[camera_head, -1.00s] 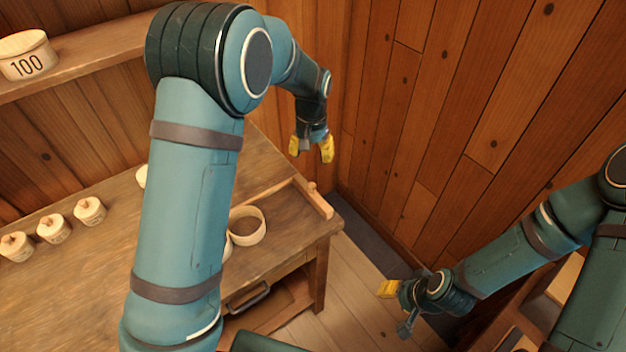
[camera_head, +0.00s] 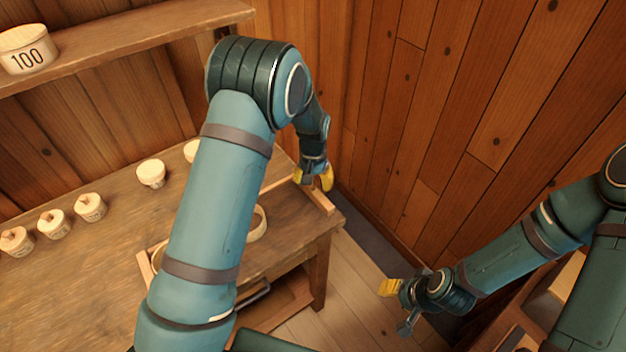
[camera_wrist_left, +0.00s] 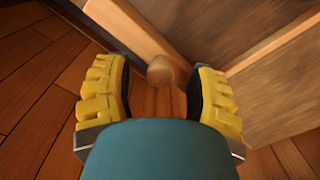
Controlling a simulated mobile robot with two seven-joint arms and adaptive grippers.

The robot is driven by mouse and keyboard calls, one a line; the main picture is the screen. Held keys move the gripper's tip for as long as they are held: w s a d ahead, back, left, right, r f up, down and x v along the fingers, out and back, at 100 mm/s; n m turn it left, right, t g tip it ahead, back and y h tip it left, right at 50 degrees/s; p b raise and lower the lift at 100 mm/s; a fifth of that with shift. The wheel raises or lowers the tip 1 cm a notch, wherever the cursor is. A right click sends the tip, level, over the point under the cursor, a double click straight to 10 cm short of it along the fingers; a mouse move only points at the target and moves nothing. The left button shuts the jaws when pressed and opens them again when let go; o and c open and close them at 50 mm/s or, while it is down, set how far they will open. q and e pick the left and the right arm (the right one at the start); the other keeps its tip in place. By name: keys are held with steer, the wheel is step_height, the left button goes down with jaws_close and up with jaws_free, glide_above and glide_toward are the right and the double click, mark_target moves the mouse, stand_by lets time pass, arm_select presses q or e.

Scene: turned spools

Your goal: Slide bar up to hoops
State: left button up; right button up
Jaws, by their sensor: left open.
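The wooden bar (camera_head: 322,200) lies at the right end of the table, with a rounded knob near its far end. In the left wrist view the bar (camera_wrist_left: 128,22) runs diagonally and its knob (camera_wrist_left: 168,72) shows between the finger pads. My left gripper (camera_head: 313,181) is open, with yellow pads apart, at the knob; contact cannot be told. One pale wooden hoop (camera_head: 259,223) shows left of the bar, partly behind my left arm. Part of another hoop (camera_head: 158,252) shows left of that arm. My right gripper (camera_head: 398,305) hangs low at right, away from the table.
Several small lidded pots (camera_head: 53,223) stand on the table's left side, and a plain one (camera_head: 151,173) stands farther back. A shelf (camera_head: 120,40) holds a tub marked 100 (camera_head: 27,50). A plank wall (camera_head: 450,110) rises close beyond the table's right end.

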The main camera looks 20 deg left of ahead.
arm_select(q)
jaws_close()
steer(key=s+a, duration=0.5)
steer(key=s, duration=0.2)
steer(key=s+a, duration=0.3)
steer(key=shift+s+a, duration=0.3)
steer(key=shift+s, duration=0.1)
jaws_free()
step_height(320, 180, up, 12)
